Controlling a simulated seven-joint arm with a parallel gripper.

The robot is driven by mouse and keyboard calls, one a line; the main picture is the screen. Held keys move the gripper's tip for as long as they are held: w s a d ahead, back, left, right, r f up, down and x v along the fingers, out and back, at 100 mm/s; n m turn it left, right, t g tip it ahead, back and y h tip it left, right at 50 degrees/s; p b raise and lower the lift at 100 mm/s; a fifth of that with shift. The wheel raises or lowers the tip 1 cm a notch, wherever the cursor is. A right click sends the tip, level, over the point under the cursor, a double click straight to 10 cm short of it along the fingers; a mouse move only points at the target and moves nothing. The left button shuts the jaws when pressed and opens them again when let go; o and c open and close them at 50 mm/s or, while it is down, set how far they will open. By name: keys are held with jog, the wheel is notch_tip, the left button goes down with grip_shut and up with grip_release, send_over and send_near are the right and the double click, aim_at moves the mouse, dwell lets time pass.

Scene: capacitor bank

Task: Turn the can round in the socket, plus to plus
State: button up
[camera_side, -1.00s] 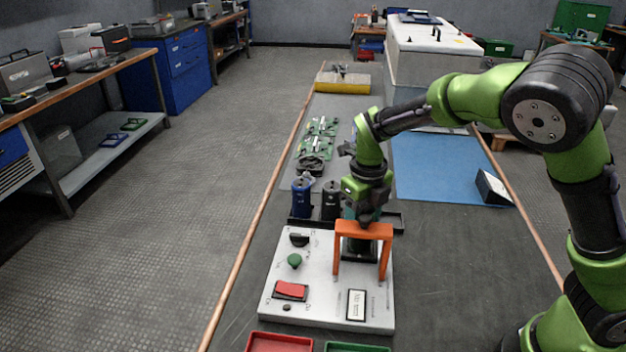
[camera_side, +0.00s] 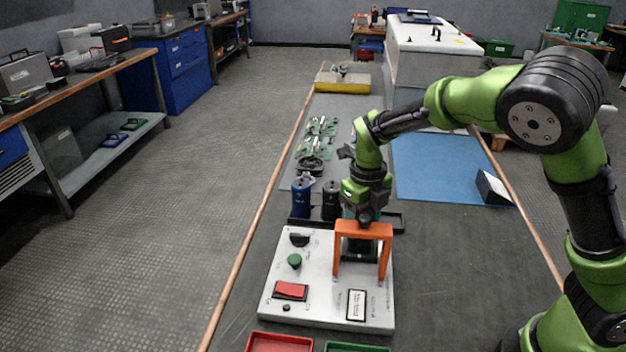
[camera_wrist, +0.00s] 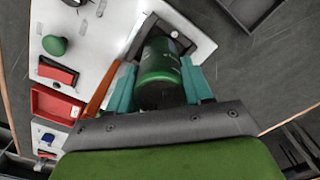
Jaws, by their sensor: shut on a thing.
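My gripper (camera_wrist: 160,85) has its teal fingers closed on the two sides of a dark green can (camera_wrist: 158,62) in the wrist view. In the side view my gripper (camera_side: 362,216) is over the panel, just behind the orange bracket (camera_side: 364,230). The dark socket (camera_side: 358,252) sits under that bracket on the pale panel (camera_side: 325,277); part of it also shows beyond the can in the wrist view (camera_wrist: 178,38). The can's lower end is hidden, so I cannot tell how deep it sits. I cannot make out plus marks.
The panel carries a green knob (camera_side: 294,261), a red switch (camera_side: 291,290) and a small display (camera_side: 356,304). A blue can (camera_side: 301,197) and a black can (camera_side: 331,200) stand in a tray behind. Red (camera_side: 279,343) and green (camera_side: 357,347) bins lie in front.

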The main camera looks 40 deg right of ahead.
jog(key=shift+f, duration=0.15)
jog(key=o, duration=1.3)
jog(key=shift+o, duration=0.2)
jog(key=shift+r, duration=3.95)
